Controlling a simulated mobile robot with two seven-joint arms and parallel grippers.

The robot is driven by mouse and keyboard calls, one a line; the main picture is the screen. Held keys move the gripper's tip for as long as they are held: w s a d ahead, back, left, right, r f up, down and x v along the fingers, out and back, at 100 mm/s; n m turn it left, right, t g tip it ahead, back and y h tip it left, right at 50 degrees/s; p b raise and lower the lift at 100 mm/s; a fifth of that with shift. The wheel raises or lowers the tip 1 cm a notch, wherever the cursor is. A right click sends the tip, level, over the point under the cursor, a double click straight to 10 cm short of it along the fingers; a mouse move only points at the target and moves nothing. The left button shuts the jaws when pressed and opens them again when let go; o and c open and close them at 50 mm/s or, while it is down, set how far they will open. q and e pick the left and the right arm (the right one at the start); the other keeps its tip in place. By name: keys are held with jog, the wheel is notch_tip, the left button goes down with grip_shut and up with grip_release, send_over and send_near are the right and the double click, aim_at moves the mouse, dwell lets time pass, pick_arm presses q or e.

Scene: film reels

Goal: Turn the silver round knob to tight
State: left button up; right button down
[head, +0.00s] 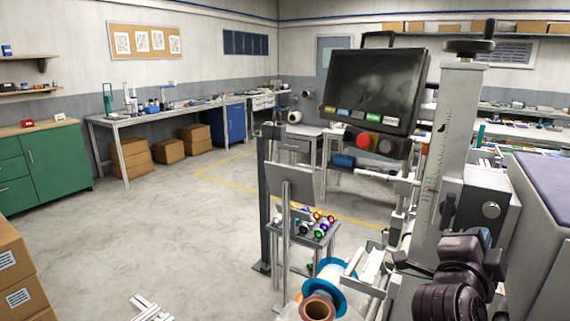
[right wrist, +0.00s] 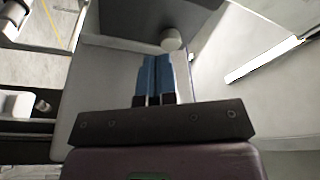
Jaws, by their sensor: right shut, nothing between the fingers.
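The silver round knob (head: 491,210) is on the side face of a grey box on the upright machine column, at the right of the head view. In the right wrist view a pale round knob (right wrist: 171,40) shows just beyond the fingertips, slightly to the right. My right gripper (head: 485,236) is just below the knob in the head view. In the right wrist view its blue fingers (right wrist: 157,62) are together with nothing between them. Whether the fingertips touch the knob I cannot tell. My left gripper is not in view.
A dark monitor (head: 374,90) with coloured buttons stands left of the column (head: 446,140). A blue-rimmed reel (head: 324,283) is below it. A black handwheel (head: 470,46) tops the column. A grey cabinet with a purple top (head: 550,180) is close at the right. The floor at left is open.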

aim_at(481, 209)
jog(key=x, duration=0.3)
jog(key=p+x, duration=0.1)
jog(key=shift+w+a, duration=0.15)
jog(key=shift+w, duration=0.25)
jog(key=shift+w+f, duration=0.1)
jog(key=shift+w, duration=0.05)
pick_arm(q)
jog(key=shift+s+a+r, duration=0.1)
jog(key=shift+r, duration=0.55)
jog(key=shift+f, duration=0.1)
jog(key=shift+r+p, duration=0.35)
jog(key=shift+p, duration=0.05)
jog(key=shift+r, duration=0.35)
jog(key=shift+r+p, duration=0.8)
jog(key=shift+p, duration=0.1)
pick_arm(e)
jog(key=shift+w+r, duration=0.1)
jog(key=shift+r, duration=0.3)
